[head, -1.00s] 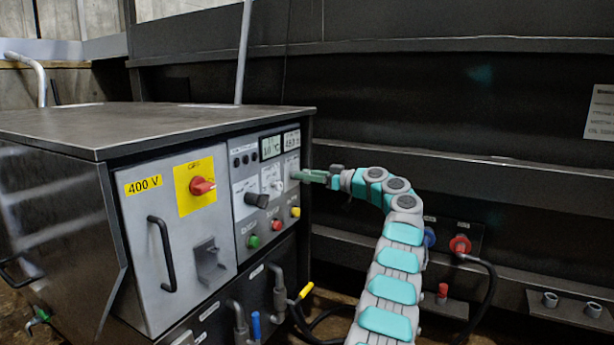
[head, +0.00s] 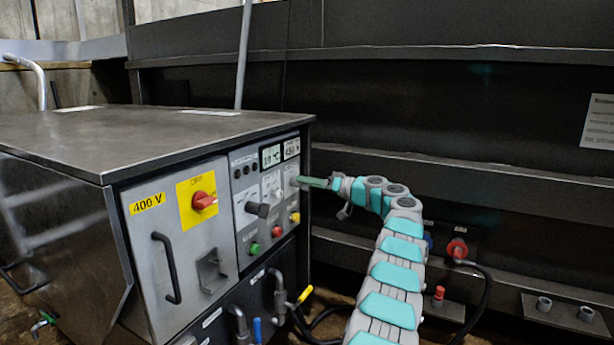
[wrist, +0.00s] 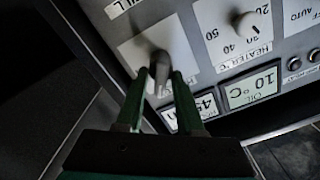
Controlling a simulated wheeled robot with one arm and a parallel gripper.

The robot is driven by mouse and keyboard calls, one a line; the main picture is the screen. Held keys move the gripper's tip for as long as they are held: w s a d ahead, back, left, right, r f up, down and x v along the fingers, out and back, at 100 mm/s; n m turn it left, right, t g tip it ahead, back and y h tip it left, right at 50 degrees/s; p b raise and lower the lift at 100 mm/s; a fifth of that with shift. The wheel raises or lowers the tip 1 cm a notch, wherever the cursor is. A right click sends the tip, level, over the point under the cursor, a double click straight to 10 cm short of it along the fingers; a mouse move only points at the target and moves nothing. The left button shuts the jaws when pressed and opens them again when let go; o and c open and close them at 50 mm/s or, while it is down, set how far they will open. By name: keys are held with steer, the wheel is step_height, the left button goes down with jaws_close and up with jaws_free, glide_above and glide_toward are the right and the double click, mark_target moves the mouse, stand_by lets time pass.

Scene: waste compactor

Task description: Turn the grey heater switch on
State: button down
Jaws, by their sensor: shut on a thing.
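The grey heater switch (wrist: 160,66) shows in the wrist view as a small grey lever on a pale plate, under the displays of the control panel. My gripper (wrist: 158,84) has its two green fingers on either side of the lever and is shut on it. In the head view my gripper (head: 311,182) meets the right edge of the panel, and its fingers hide most of the switch there. The lever's on or off position cannot be read clearly.
A white heater temperature dial (wrist: 243,24) sits beside the switch. The oil display (wrist: 252,88) reads 10 °C. A black selector (head: 257,209), green button (head: 254,248), red button (head: 277,231) and red main switch (head: 204,200) are on the same cabinet front. A dark wall stands behind my arm.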

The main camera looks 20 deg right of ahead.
steer(key=m+p, duration=0.4)
steer(key=m, duration=0.1)
steer(key=shift+w+d+m+p, duration=0.1)
steer(key=shift+d+m+p, duration=0.05)
steer(key=shift+m+p, duration=0.2)
steer(key=m+p, duration=0.3)
steer(key=m, duration=0.1)
steer(key=shift+f, duration=0.2)
steer(key=shift+f+m+p, duration=0.15)
steer(key=shift+m+p, duration=0.35)
steer(key=shift+m, duration=0.25)
steer(key=c, duration=0.9)
jaws_free()
steer(key=shift+o, duration=0.2)
steer(key=shift+d+f, duration=0.1)
steer(key=v, duration=0.7)
steer(key=shift+s+d+b, duration=0.2)
steer(key=shift+s+b, duration=0.1)
steer(key=shift+b, duration=0.1)
